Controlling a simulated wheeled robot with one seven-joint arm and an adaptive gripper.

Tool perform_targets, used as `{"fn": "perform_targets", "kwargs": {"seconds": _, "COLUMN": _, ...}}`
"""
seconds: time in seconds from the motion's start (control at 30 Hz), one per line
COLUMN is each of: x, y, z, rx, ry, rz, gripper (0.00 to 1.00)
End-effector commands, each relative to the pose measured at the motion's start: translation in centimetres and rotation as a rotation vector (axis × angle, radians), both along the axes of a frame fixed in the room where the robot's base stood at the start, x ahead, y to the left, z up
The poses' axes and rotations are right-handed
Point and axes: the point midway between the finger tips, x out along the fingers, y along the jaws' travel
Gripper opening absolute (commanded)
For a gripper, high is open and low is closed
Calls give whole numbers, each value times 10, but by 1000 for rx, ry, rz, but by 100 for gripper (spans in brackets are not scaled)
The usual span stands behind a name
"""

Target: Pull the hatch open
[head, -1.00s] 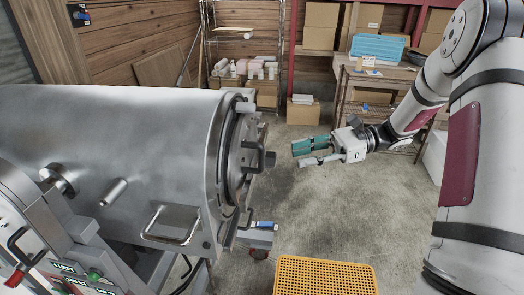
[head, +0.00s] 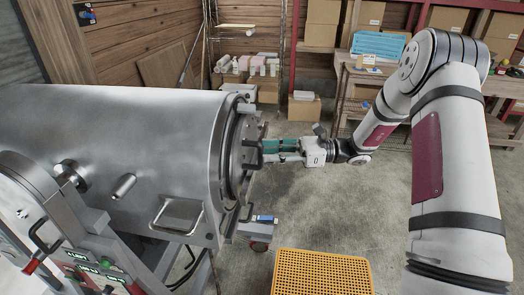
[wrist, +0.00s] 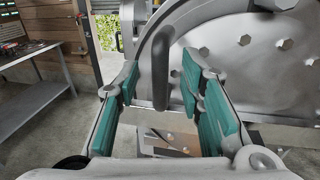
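The hatch (head: 236,160) is the round metal door at the right end of a big steel cylinder (head: 120,135). It looks closed. In the wrist view the hatch face (wrist: 235,60) has several hex bolts. A dark upright handle (wrist: 160,65) stands in front of it. My gripper (head: 268,148) is at the hatch with its green-padded fingers pointing left. In the wrist view my gripper (wrist: 160,85) is open, with one finger on each side of the handle and gaps showing. In the head view the handle is hard to make out behind the fingers.
A yellow perforated crate (head: 320,272) lies in front on the floor. A control panel (head: 85,270) is at lower left. Shelves with boxes (head: 305,106) stand at the back. In the wrist view a metal table (wrist: 30,105) is at left.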

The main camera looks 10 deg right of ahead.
Motion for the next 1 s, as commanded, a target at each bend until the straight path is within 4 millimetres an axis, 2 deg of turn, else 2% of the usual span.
{"fn": "perform_targets", "kwargs": {"seconds": 0.03, "x": -1, "y": 8, "z": 1, "rx": 0, "ry": 0, "rz": 4, "gripper": 35}}
{"fn": "perform_targets", "kwargs": {"seconds": 0.2, "x": 4, "y": 25, "z": 0, "rx": 0, "ry": 0, "rz": 2, "gripper": 35}}
{"fn": "perform_targets", "kwargs": {"seconds": 0.6, "x": 6, "y": 31, "z": 0, "rx": 0, "ry": 0, "rz": 0, "gripper": 35}}
{"fn": "perform_targets", "kwargs": {"seconds": 0.77, "x": 6, "y": 31, "z": 0, "rx": 0, "ry": 0, "rz": 1, "gripper": 0}}
{"fn": "perform_targets", "kwargs": {"seconds": 1.0, "x": 5, "y": 32, "z": 0, "rx": 1, "ry": -1, "rz": 7, "gripper": 0}}
